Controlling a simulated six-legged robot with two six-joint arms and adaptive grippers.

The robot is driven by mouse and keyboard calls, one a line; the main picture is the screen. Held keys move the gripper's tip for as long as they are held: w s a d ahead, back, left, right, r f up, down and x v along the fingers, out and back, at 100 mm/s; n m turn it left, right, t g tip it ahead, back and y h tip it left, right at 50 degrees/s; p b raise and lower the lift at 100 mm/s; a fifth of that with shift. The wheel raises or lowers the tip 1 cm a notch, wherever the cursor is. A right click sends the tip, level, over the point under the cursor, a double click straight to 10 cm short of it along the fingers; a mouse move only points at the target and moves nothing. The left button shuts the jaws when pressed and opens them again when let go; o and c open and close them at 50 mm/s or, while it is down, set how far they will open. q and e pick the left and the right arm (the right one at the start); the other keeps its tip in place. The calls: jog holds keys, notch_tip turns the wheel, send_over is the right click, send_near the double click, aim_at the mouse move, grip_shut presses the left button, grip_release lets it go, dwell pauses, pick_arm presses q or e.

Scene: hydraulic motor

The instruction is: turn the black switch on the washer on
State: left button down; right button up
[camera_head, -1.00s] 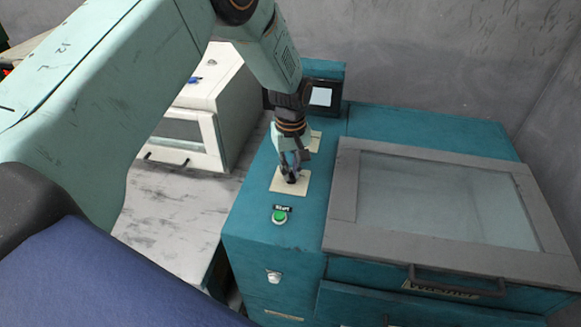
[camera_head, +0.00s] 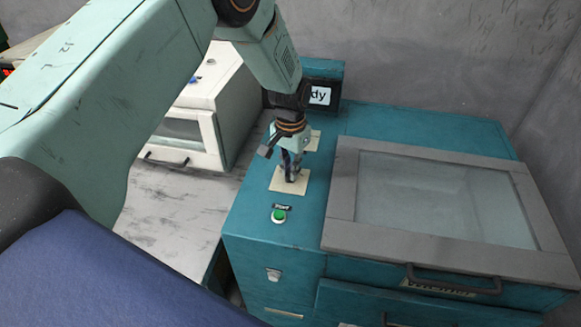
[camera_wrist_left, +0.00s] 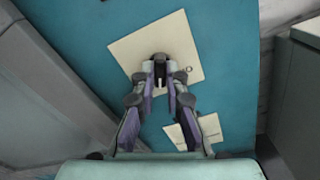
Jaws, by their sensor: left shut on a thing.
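The teal washer (camera_head: 420,122) stands at the centre right. Its black switch (camera_wrist_left: 160,57) sits on a cream square plate, which shows in the head view (camera_head: 290,186) and in the left wrist view (camera_wrist_left: 187,32). My left gripper (camera_head: 291,178) points down at this plate. In the left wrist view my left gripper (camera_wrist_left: 161,76) has its fingertips closed around the switch, and only the switch's top end shows past them. In the head view the fingers hide the switch. The washer's small screen (camera_head: 320,96) shows letters ending in "dy". My right gripper is not in view.
A green button (camera_head: 279,215) lies in front of the plate. The washer's grey-framed glass lid (camera_head: 445,195) is to the right. A white machine (camera_head: 209,100) stands at the left back on a marbled surface (camera_head: 177,212). A grey wall is behind.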

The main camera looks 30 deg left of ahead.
pick_arm(q)
jog(key=shift+r+m, duration=0.1)
jog(key=shift+m, duration=2)
jog(key=c, duration=1.8)
grip_release()
jog(key=o, duration=0.4)
jog(key=shift+s, duration=0.15)
notch_tip(320, 180, up, 12)
jog(key=shift+r, duration=0.1)
